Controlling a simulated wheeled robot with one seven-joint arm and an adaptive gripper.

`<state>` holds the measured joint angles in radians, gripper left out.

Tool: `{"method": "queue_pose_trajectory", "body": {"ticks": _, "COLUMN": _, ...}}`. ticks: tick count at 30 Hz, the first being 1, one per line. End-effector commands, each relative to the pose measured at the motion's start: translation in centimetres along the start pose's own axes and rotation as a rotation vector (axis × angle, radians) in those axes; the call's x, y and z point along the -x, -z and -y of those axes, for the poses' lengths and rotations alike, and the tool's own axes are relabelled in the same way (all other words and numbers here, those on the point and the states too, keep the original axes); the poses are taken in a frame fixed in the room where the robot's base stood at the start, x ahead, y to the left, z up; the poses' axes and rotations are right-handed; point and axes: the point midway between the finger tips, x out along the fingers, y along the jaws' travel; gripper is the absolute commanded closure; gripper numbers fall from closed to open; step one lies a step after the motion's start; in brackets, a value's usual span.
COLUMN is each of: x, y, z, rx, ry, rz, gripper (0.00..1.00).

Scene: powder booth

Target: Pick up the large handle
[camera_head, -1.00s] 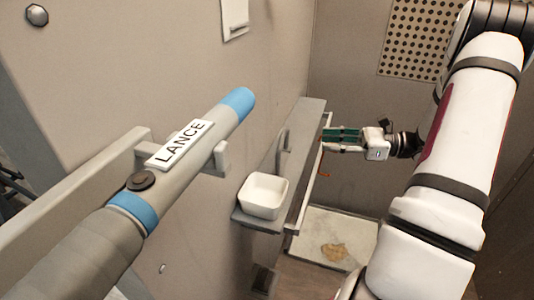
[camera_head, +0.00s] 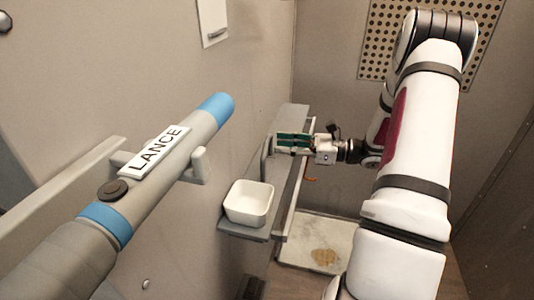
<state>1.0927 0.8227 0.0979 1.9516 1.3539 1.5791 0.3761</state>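A large grey tubular handle with blue bands (camera_head: 180,160), labelled LANCE, rests on a wall bracket (camera_head: 197,168) at the left, close to the camera. It slants from the lower left up to the right. My gripper (camera_head: 282,142), with green finger parts, is well beyond the handle, over the far shelf area, and apart from it. The fingers look small and partly overlap the pipe behind them. Whether they are open or shut is not clear. I see nothing plainly held in them.
A white square basin (camera_head: 249,203) sits on a grey narrow shelf (camera_head: 236,230) along the left wall, beside a grey bent pipe (camera_head: 266,160). A pale floor tray (camera_head: 300,250) with a brown stain lies beyond. A perforated panel (camera_head: 374,40) is on the back wall. The right side floor looks clear.

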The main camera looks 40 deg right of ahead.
Motion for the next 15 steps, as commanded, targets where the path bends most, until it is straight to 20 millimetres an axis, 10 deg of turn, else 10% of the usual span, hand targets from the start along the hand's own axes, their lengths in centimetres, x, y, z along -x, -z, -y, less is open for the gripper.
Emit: {"method": "queue_pose_trajectory", "body": {"ticks": 15, "x": -4.1, "y": -0.1, "z": -0.1, "rx": 0.001, "ry": 0.001, "rz": 0.001, "gripper": 0.65}}
